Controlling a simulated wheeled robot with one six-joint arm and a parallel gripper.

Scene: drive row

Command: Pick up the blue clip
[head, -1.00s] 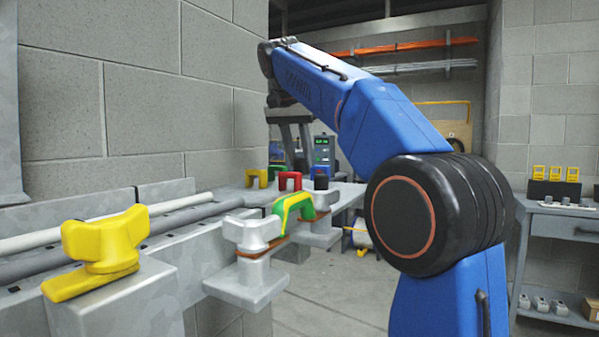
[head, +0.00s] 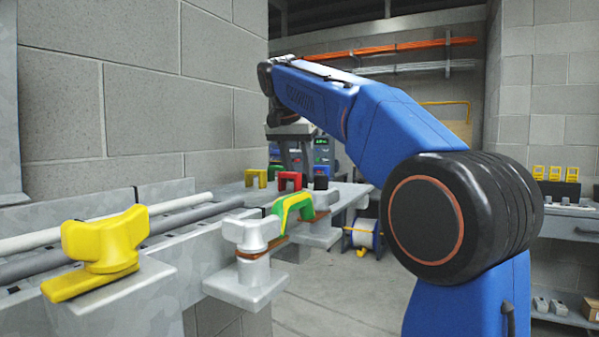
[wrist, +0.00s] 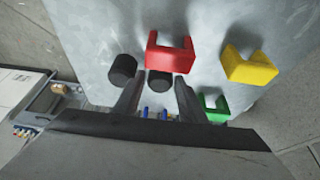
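No clip that is clearly blue shows. Small blue bits (wrist: 146,112) appear low between my fingers in the wrist view; I cannot tell what they are. My gripper (wrist: 158,82) is open over the grey ledge (wrist: 105,25), with a black round piece (wrist: 160,82) near its fingertips and no clip held. A red clip (wrist: 168,55) lies just beyond the fingertips, a yellow clip (wrist: 250,66) to the right, and a green clip (wrist: 213,108) beside the right finger. In the head view, the red clip (head: 289,181) and the yellow clip (head: 256,177) stand at the ledge's far end.
A second black round piece (wrist: 122,68) lies left of my fingers. Nearer on the ledge are a big yellow knob (head: 105,240), a grey knob (head: 252,232) and a green-yellow handle (head: 295,206). A block wall (head: 110,100) rises on the left. A cable reel (head: 364,234) stands on the floor.

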